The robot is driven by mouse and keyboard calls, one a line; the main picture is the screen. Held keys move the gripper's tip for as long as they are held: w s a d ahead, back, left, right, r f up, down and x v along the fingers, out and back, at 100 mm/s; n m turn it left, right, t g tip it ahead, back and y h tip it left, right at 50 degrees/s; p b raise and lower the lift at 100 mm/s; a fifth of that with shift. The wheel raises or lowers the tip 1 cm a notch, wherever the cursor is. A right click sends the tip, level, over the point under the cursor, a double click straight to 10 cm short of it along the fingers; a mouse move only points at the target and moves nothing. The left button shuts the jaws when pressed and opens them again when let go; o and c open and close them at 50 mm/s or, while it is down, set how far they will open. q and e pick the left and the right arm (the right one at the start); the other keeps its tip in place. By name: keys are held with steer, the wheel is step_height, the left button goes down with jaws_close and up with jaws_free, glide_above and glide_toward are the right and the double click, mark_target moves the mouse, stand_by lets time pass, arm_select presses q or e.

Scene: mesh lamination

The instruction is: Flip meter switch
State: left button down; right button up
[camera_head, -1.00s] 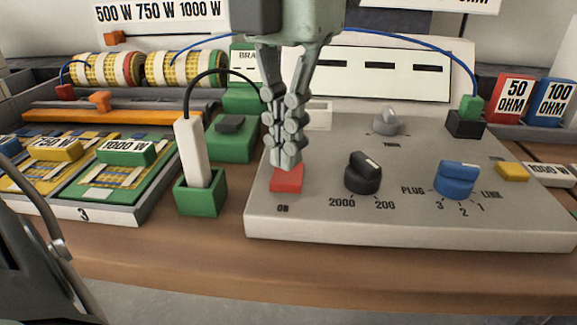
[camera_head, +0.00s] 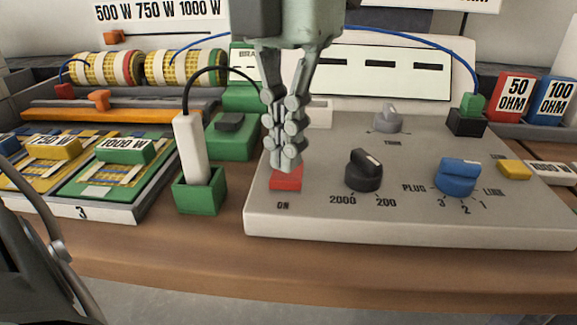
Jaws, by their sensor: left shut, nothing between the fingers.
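The grey meter box (camera_head: 330,222) sits on the wooden bench, with its top panel facing me. A red switch (camera_head: 286,181) marked ON is at its front left. My left gripper (camera_head: 287,165) is shut and empty. It points straight down, with its fingertips at the back upper edge of the red switch, and hides part of it. They appear to touch the switch.
A black knob (camera_head: 363,171), a blue knob (camera_head: 457,177) and a grey knob (camera_head: 388,119) stand on the panel. A green socket with a white plug (camera_head: 190,150) stands close on the left. A tray of mesh pieces (camera_head: 95,210) lies farther left. The bench front (camera_head: 300,275) is clear.

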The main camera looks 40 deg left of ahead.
mark_target(286, 175)
arm_select(q)
steer(key=shift+f+b, duration=0.7)
steer(key=shift+f, duration=0.1)
steer(key=shift+r, duration=0.15)
steer(key=shift+r+p, duration=2.55)
steer(key=shift+r, duration=0.9)
steer(key=shift+f, duration=0.1)
